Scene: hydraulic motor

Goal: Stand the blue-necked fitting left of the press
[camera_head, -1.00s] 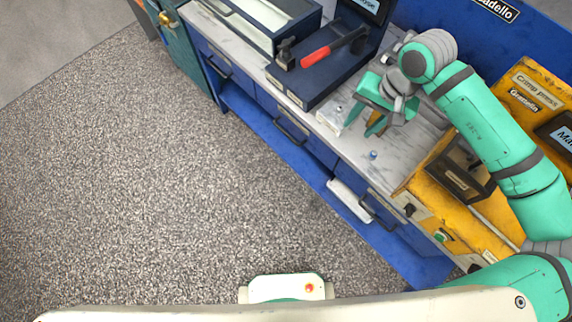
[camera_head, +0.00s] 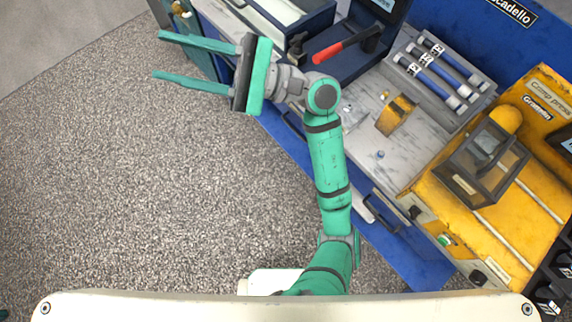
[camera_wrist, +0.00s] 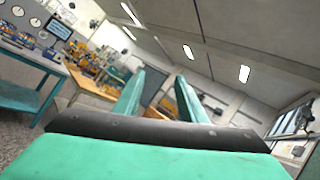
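A small fitting with blue on it (camera_head: 380,154) is on the grey bench top (camera_head: 408,150) near its front edge, left of the yellow crimp press (camera_head: 455,200). It is too small to tell for sure whether it stands upright, but its blue end shows from above. My gripper (camera_head: 157,55) is open and empty, held out over the floor at the upper left, well away from the fitting and press. In the wrist view its two green fingers (camera_wrist: 158,95) are apart with nothing between them, pointing into the room.
A yellow block (camera_head: 396,115) stands on the bench behind the fitting. A tray of blue and silver cylinders (camera_head: 440,72) lies further back. A dark stand with a red-handled tool (camera_head: 335,48) is to the left. Bare bench surrounds the fitting.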

